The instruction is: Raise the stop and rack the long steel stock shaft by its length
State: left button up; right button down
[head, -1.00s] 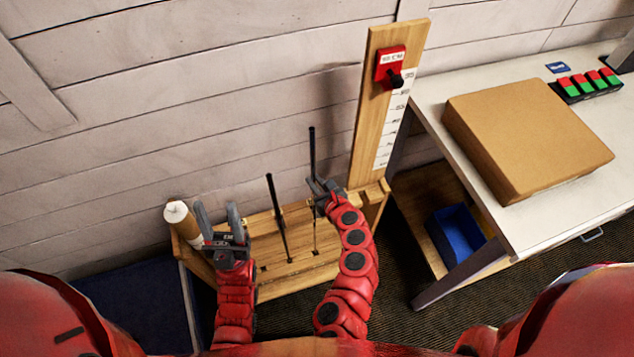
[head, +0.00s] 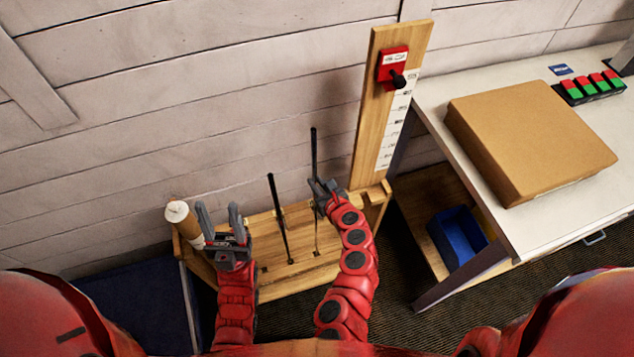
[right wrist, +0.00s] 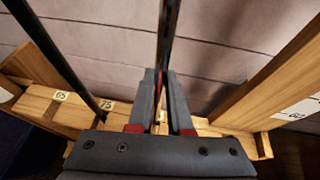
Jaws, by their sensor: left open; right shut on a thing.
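My right gripper (head: 326,190) is shut on a dark upright shaft (head: 314,150) at the right part of the wooden rack (head: 275,280). The same shaft rises between the fingers in the right wrist view (right wrist: 168,35). A second dark shaft (head: 278,215) stands in the rack to its left, leaning slightly. My left gripper (head: 222,225) is open and empty over the left part of the rack. The red stop (head: 392,68) with a black knob sits high on the upright wooden scale board (head: 365,130). The right shaft's lower end is not clear.
A cardboard-coloured box (head: 530,135) lies on the white bench (head: 440,95) at right, near red and green blocks (head: 590,88). A blue bin (head: 457,237) sits below. A tan roll (head: 180,218) stands at the rack's left end. Rack labels read 65 (right wrist: 60,96) and 75 (right wrist: 106,104).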

jog(key=c, duration=0.8)
grip_release()
jog(key=shift+o, duration=0.2)
jog(key=v, duration=1.7)
jog(key=shift+s+p, duration=0.2)
jog(key=shift+p, duration=0.25)
